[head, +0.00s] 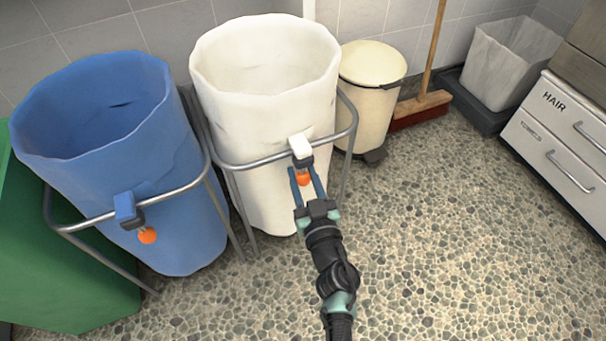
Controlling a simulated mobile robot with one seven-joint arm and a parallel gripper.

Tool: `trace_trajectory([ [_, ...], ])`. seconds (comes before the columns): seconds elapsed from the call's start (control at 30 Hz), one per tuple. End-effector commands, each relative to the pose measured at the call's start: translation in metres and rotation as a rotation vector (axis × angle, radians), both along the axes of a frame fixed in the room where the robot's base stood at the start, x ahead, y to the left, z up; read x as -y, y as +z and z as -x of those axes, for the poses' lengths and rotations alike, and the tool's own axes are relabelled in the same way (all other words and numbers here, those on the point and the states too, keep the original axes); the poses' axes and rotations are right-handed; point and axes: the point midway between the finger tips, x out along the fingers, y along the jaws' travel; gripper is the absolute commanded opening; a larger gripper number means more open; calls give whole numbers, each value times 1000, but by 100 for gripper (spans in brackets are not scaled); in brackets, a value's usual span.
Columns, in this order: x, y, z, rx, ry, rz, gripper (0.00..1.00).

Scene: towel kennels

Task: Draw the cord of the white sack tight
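The white sack (262,135) hangs wide open in a metal frame, left of the picture's middle. A white cord block (301,146) sits on the front of its rail, with an orange ball (303,179) hanging just below. My gripper (303,170) reaches up from below, with one blue finger on each side of the orange ball. The fingers look spread, with narrow gaps beside the ball. The cord itself is hidden.
A blue sack (105,150) in a similar frame stands to the left, with its own orange ball (147,236). A green box (60,265) is at far left. A cream bin (365,105), broom (420,105), grey bin (508,65) and drawers (560,140) line the back. The floor at right is clear.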

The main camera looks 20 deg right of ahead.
Motion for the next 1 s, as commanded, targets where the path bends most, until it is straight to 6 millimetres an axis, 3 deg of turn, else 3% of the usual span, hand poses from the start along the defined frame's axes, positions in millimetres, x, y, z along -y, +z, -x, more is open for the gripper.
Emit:
trace_trajectory([
  [0.03, 0, 0, 0, 0, 0, 0, 24],
  [0.17, 0, 0, 0, 0, 0, 0, 1],
  [0.2, 0, 0, 0, 0, 0, 0, 0],
  [1.0, 0, 0, 0, 0, 0, 0, 0],
])
